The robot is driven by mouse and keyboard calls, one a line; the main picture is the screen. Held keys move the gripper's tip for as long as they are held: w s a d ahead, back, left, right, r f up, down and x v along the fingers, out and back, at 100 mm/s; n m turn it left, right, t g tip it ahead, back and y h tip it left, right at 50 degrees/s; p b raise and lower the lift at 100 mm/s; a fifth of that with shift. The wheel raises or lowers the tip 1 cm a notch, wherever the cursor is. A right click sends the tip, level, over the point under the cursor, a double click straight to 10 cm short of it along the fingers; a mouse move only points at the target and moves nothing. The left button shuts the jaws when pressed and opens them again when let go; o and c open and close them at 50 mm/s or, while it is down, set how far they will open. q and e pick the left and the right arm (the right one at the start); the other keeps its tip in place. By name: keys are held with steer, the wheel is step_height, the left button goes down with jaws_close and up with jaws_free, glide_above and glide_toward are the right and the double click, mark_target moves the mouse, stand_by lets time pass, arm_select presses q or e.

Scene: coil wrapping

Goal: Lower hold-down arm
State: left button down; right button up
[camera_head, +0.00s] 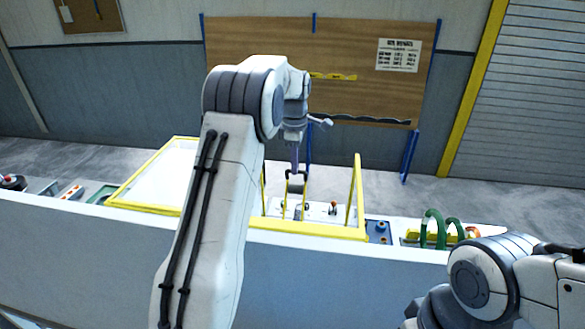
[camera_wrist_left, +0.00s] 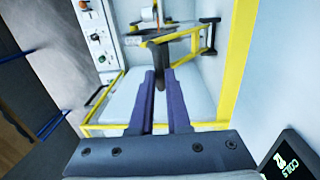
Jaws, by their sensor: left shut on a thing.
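The hold-down arm appears in the left wrist view as a yellow-edged dark bar (camera_wrist_left: 183,35) with a dark handle (camera_wrist_left: 160,58) at its end. My left gripper (camera_wrist_left: 161,80) has its two purple fingers on either side of this handle and is shut on it. In the head view my left gripper (camera_head: 295,165) points down inside the yellow frame, with the dark handle (camera_head: 296,187) at its tips. The fingers partly hide the handle. My right gripper is out of view; only part of my right arm shows at the lower right.
The machine's yellow frame (camera_head: 358,195) stands around the work area, with a yellow bar (camera_wrist_left: 238,60) close beside my left gripper in the wrist view. Green hoses (camera_head: 436,228) are at the right. A small dark display (camera_wrist_left: 286,160) shows in the wrist view's corner.

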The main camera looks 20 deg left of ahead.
arm_select(q)
steer(key=w, duration=0.2)
steer(key=w+f, duration=0.1)
steer(key=shift+a, duration=0.4)
steer(key=c, duration=0.9)
jaws_free()
steer(key=shift+s+f, duration=0.1)
step_height(320, 180, up, 10)
steer(key=b, duration=0.1)
steer(key=shift+s+d+r+b, duration=0.15)
steer(key=shift+s+r+b, duration=0.05)
steer(key=shift+s+b, duration=0.2)
